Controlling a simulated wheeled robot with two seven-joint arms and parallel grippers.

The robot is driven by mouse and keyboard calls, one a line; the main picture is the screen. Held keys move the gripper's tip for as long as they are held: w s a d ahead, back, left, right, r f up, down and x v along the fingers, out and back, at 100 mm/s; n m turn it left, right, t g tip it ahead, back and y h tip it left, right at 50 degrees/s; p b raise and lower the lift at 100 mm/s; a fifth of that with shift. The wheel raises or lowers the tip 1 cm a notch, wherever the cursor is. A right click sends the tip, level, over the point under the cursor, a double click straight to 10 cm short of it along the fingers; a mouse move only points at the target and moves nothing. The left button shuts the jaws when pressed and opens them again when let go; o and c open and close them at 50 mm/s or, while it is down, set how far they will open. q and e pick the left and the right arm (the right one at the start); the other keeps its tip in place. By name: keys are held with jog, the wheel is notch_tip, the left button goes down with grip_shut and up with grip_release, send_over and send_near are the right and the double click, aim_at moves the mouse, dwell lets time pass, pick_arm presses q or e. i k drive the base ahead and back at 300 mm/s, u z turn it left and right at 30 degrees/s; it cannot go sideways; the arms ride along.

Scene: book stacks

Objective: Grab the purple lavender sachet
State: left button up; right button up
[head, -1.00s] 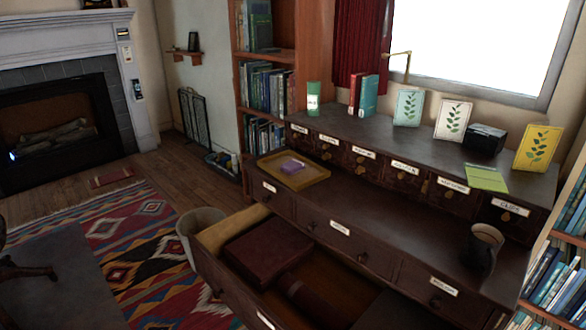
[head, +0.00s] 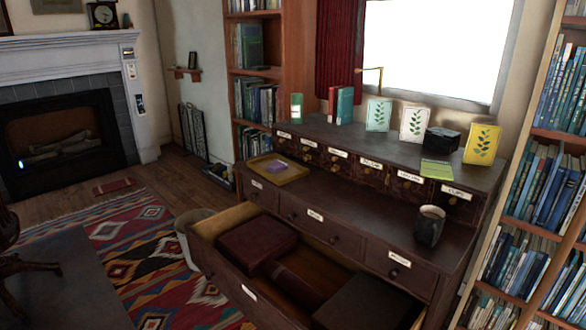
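Neither of my grippers is in view.
The desk's large lower drawer (head: 235,277) is pulled out, holding dark red-brown boxes or books (head: 257,246). A dark mug (head: 430,226) stands at the desk's right. A bin (head: 196,229) stands left of the drawer. Seed-packet-like cards (head: 481,144) and books line the top shelf. Bookcases flank the desk.

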aim_at(276, 167)
jog(key=u, duration=1.1)
jog(key=i, duration=1.25)
jog(key=u, duration=0.8)
jog(key=i, duration=1.8)
jog(key=z, duration=1.5)
jog(key=i, duration=0.85)
jog(key=z, duration=0.85)
